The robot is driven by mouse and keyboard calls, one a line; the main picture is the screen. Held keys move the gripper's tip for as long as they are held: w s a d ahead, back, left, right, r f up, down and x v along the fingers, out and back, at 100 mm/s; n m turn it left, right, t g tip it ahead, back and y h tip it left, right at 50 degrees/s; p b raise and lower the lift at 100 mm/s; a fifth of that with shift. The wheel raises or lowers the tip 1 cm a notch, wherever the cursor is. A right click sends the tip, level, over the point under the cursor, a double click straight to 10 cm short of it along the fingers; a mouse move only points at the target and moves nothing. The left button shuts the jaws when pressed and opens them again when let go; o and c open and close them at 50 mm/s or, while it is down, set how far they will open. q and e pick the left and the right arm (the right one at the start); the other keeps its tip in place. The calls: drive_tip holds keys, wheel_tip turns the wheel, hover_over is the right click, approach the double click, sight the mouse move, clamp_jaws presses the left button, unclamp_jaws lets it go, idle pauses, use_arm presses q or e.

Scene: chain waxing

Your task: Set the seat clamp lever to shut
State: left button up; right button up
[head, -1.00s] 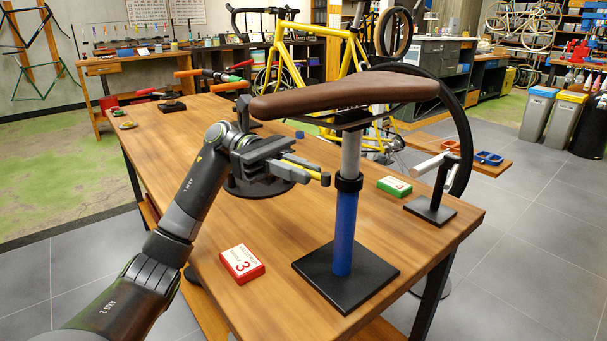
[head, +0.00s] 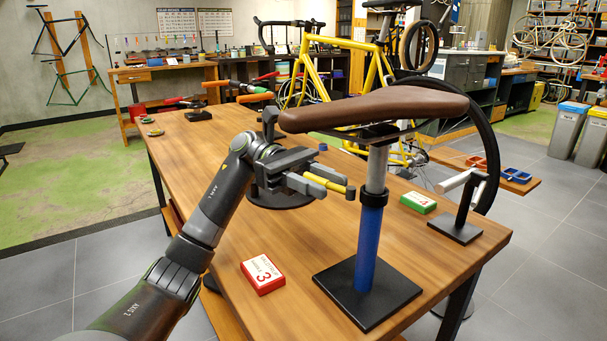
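The seat clamp is a black collar (head: 373,197) around the post, above a blue tube (head: 368,250) on a square black base. Its yellow lever (head: 337,186) sticks out to the left, roughly level, with a dark grey piece at the end nearest the collar. My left gripper (head: 321,184) is at the lever, one grey finger on each side of it. The fingers look close to the lever, but I cannot tell whether they press on it. A brown saddle (head: 385,107) tops the silver post (head: 377,168). My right gripper is not in view.
A red-and-white box (head: 263,275) lies on the wooden table (head: 225,215) at the front. A green box (head: 418,203) and a black stand with a silver crossbar (head: 457,228) are to the right. A black round base (head: 280,200) stands behind my gripper.

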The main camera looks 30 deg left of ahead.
use_arm(q)
drive_tip(key=v, duration=1.1)
drive_tip(key=shift+a, duration=0.2)
